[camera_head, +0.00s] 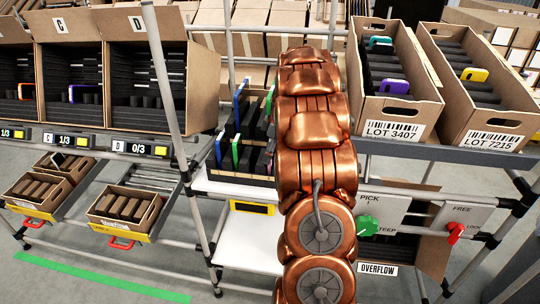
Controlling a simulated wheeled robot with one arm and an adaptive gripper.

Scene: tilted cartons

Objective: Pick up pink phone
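I cannot pick out a pink phone in this view. Phones of other colours show: a teal phone (380,42) and a blue-purple phone (394,86) in the carton marked LOT 3407 (398,112), and a yellow phone (474,74) in the carton marked LOT 7215 (492,124). Blue and green upright edges stand in a dark slotted rack (248,130) left of my arm. My copper arm rises through the middle and hides part of the rack and the shelf behind it. My gripper's fingers do not show.
Small bins (125,208) sit below. A metal post (163,90) stands left of the rack. A green knob (367,225) and red lever (455,232) are at right.

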